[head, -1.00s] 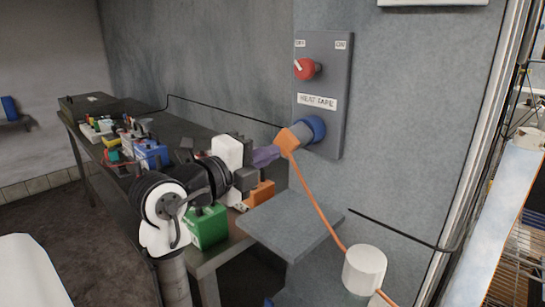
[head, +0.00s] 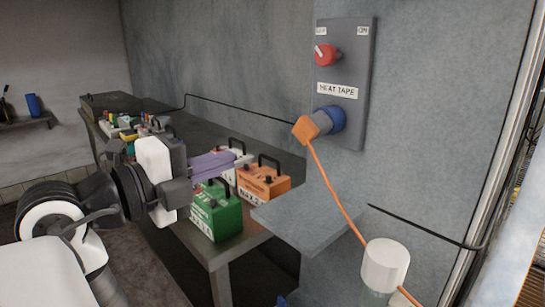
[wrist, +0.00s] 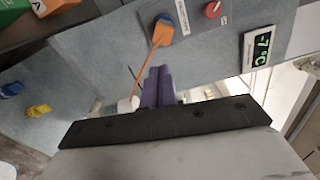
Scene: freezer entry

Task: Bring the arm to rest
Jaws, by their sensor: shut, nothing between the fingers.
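My gripper (head: 236,158) is shut and empty, its purple fingers together, held above the bench and left of the wall panel. In the wrist view the purple fingers (wrist: 158,72) also show closed. The grey heat tape panel (head: 356,70) carries a red knob (head: 328,53) at the top. Below it an orange plug (head: 308,129) sits in the blue socket (head: 334,120), with an orange cable hanging down. My fingers are clear of the plug. My arm reaches in from the lower left.
A green case (head: 212,212) and an orange case (head: 262,184) stand on the dark bench (head: 240,249) close below my gripper. A grey ledge (head: 305,218) juts from the wall. A white cylinder (head: 385,263) stands at lower right. The wrist view shows a temperature display (wrist: 259,52).

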